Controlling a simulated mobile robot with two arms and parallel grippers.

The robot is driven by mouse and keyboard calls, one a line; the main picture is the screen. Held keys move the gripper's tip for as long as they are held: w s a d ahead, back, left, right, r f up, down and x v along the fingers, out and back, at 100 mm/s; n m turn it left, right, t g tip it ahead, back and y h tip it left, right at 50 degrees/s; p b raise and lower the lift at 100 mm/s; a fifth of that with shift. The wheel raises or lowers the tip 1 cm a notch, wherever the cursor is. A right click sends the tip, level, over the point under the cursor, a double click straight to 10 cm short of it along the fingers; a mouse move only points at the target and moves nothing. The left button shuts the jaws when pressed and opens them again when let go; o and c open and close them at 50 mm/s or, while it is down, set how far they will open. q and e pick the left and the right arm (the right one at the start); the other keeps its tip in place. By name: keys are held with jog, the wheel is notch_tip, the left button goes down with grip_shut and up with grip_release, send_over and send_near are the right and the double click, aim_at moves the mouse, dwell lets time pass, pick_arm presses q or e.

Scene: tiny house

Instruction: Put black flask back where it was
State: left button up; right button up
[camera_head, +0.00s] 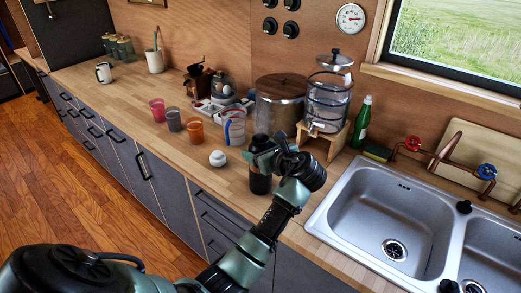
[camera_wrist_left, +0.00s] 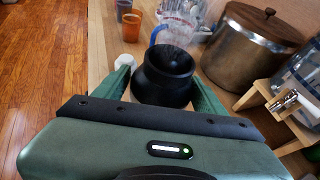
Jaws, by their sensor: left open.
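The black flask (camera_head: 260,182) stands upright on the wooden counter, near its front edge and left of the sink. In the left wrist view the flask (camera_wrist_left: 166,76) sits between the two green fingers, its dark top facing the camera. My left gripper (camera_head: 264,150) is at the upper part of the flask, with its fingers open around it; in the left wrist view the gripper (camera_wrist_left: 163,92) has a finger on each side. Whether the fingers touch the flask I cannot tell. The gripper hides part of the flask. My right gripper is not in view.
A small white object (camera_head: 218,158) stands left of the flask. A measuring jug (camera_head: 234,127), orange cup (camera_head: 195,130) and lidded pot (camera_head: 280,104) are behind. A water dispenser (camera_head: 328,100) on a wooden stand is behind right. The sink (camera_head: 372,215) lies right. Counter front-left is clear.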

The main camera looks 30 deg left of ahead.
pick_arm(q)
jog(key=b+v, duration=0.1)
jog(key=v, duration=1.1)
jog(key=shift+r, duration=0.1)
